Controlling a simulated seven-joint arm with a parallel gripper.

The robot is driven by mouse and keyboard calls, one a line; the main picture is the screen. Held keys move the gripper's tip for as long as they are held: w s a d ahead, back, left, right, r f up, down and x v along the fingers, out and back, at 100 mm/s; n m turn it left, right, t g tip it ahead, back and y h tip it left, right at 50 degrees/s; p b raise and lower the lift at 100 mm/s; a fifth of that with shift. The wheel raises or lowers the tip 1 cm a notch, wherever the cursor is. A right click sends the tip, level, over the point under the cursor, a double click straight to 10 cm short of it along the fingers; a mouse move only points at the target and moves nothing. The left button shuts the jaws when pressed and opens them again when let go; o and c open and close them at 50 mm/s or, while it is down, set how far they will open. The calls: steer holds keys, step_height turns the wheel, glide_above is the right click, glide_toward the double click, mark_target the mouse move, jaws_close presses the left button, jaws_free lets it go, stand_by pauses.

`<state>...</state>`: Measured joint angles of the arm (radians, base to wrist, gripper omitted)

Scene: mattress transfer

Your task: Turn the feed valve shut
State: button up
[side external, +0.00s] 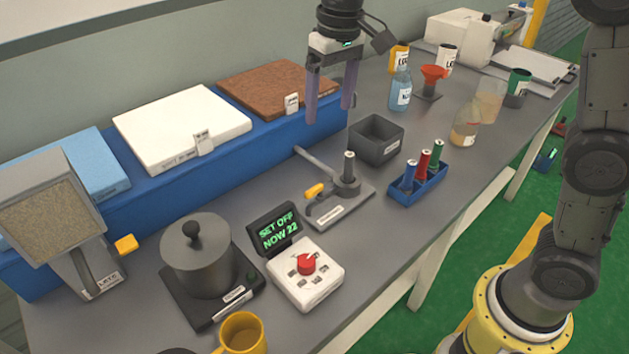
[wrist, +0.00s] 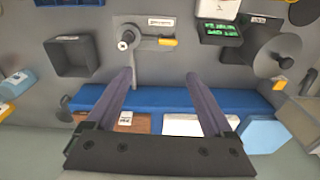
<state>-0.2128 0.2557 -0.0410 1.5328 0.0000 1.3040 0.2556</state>
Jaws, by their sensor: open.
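A labelled base plate (side external: 338,208) on the bench carries a dark upright post (side external: 349,168), a grey bar (side external: 318,163) and a yellow handle (side external: 314,190); this looks like the feed valve, but I cannot read its label. In the wrist view the yellow handle (wrist: 167,41) points right, beside the round post top (wrist: 127,38). My gripper (side external: 329,112) is open and empty, in the air above the back of the bench near the blue ledge. Its two fingers (wrist: 160,75) are apart in the wrist view, with the fixture beyond them.
A grey open bin (side external: 376,138) stands right of the fixture, and a blue rack (side external: 418,186) of coloured cylinders is in front of it. A display (side external: 279,228), a red-knob box (side external: 305,276), a lidded pot (side external: 197,255) and a hopper (side external: 75,232) with a yellow tab stand left.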

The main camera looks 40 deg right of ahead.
steer(key=g, duration=0.1)
glide_above(314, 188)
step_height(314, 188, down, 5)
step_height(314, 188, down, 13)
steer(key=shift+f, duration=0.15)
steer(key=c, duration=1.4)
